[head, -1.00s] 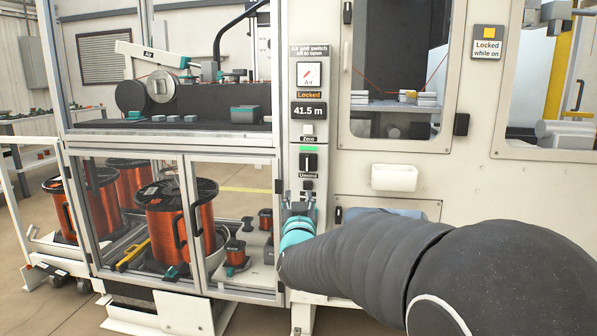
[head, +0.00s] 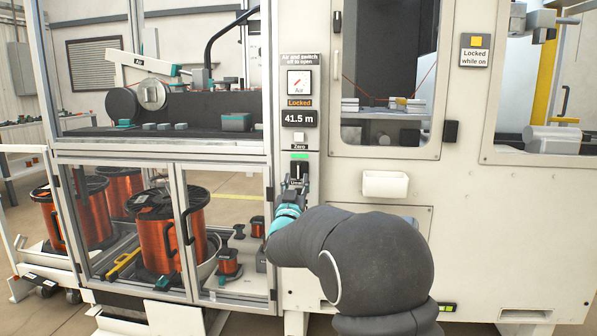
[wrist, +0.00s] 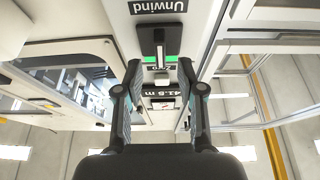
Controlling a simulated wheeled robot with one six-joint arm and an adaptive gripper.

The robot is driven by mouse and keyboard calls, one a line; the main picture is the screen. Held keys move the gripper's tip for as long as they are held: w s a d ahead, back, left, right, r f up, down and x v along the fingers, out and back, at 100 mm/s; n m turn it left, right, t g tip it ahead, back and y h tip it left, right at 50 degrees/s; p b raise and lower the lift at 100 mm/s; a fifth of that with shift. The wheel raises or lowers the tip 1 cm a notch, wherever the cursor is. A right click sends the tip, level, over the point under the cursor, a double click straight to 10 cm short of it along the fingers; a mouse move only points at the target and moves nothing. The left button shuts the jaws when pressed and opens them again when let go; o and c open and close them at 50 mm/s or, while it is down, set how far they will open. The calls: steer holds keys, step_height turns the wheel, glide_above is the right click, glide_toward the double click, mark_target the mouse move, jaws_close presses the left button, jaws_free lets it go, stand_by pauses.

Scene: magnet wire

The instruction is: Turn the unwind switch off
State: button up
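The unwind switch (head: 299,167) is a dark plate with a pale lever on the white control column, under a lit green strip (head: 300,155). In the wrist view, which is upside down, the switch (wrist: 159,41) shows between the "Unwind" label (wrist: 158,6) and the green strip (wrist: 151,59). My gripper (head: 297,183) is just in front of the switch's lower part and partly covers its label. In the wrist view my gripper (wrist: 160,68) is open, with its two fingers apart and nothing between them. The fingertips appear short of the lever; contact cannot be made out.
A white bin (head: 385,184) sticks out at right. Glazed doors with copper spools (head: 170,240) stand at left.

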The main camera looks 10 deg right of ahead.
mark_target(298, 172)
steer(key=shift+x, duration=2.1)
jaws_close()
